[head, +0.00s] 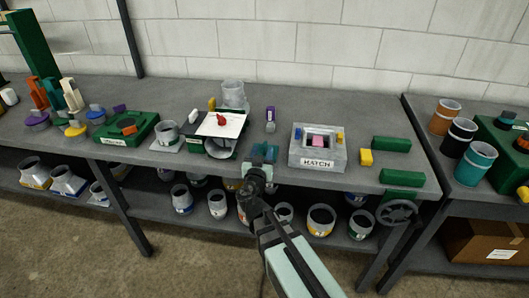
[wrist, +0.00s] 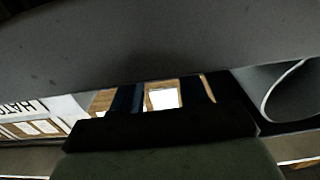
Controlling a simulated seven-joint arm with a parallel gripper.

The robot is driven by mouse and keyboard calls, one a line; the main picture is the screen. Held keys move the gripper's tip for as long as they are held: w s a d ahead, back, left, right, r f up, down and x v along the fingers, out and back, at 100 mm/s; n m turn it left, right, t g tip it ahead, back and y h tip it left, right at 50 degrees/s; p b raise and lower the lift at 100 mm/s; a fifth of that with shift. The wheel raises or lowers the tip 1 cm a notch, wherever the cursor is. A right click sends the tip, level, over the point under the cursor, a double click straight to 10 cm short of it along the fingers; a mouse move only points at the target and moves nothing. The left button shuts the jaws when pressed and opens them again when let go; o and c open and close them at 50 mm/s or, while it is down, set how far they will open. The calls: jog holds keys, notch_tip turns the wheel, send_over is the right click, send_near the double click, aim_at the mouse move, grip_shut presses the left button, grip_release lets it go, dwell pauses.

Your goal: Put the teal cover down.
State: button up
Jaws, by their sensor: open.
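My gripper (head: 263,158) is at the front edge of the grey bench, left of the box labelled HATCH. A dark teal shape shows at its tip in the head view. I cannot tell whether it is a cover or my fingers. In the wrist view my gripper (wrist: 163,98) has two dark fingers apart, with a white and tan patch seen between them. No separate teal cover can be made out there. The HATCH box (head: 308,158) has an opening with a pink block inside. Its label (wrist: 22,108) shows upside down in the wrist view.
A grey duct piece with a white sheet (head: 220,124) and a purple-topped bottle (head: 270,119) stand behind my gripper. Several duct collars fill the shelf below. The bench (head: 350,110) is clear at the back right.

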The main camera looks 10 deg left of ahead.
aim_at(263, 148)
jog(key=w, duration=0.3)
jog(key=shift+w, duration=0.15)
jog(key=shift+c, duration=0.2)
grip_shut()
